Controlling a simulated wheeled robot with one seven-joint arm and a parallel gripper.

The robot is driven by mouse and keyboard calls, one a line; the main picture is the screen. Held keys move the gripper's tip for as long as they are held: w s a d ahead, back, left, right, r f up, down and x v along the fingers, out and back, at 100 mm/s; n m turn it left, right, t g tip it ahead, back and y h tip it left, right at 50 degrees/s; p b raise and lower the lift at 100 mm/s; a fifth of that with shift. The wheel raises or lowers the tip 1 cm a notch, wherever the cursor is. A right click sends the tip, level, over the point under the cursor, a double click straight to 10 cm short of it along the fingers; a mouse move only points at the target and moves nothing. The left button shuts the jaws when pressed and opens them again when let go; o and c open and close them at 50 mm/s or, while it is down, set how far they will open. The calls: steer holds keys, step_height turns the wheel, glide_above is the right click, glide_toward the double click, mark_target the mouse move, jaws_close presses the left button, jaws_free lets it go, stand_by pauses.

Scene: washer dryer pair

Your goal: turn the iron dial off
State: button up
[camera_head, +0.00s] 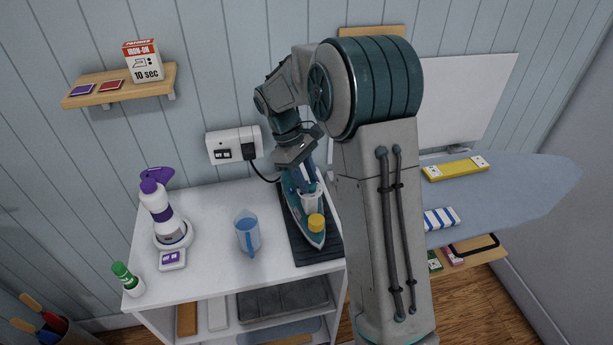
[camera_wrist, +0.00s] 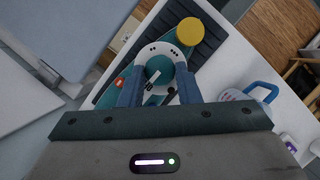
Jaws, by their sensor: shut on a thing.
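The teal and white iron (camera_head: 318,239) rests on a dark ribbed mat (camera_head: 303,250) at the right end of the white worktop. Its yellow cap (camera_head: 316,222) faces up, and it also shows in the wrist view (camera_wrist: 190,31). The round teal iron dial (camera_wrist: 160,68) with a white pointer sits on a white disc with dark marks. My gripper (camera_wrist: 158,84) has its two blue fingers on either side of the dial and is shut on it. In the head view my wrist hides the dial and part of the iron.
A wall socket (camera_head: 234,145) with a plugged cord is behind. An ironing board (camera_head: 520,195) lies to the right.

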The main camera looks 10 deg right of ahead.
stand_by(0.5)
steer(key=o, duration=1)
steer(key=b+v, duration=0.1)
steer(key=v, duration=1.3)
steer(key=shift+s, duration=0.15)
steer(key=s+d+f+m+t+y, duration=0.1)
steer(key=s+m+t, duration=0.1)
steer(key=s, duration=0.6)
steer(key=s+d+f+m+t+y, duration=0.1)
steer(key=s+m, duration=0.3)
steer(key=s, duration=0.5)
steer(key=s+d+f+m+t+y, duration=0.1)
steer(key=s+d+f+m+t, duration=0.1)
steer(key=s, duration=0.6)
steer(key=shift+s+d+f+m+t, duration=0.2)
steer(key=shift+s+f+m+t, duration=0.2)
steer(key=shift+t, duration=0.4)
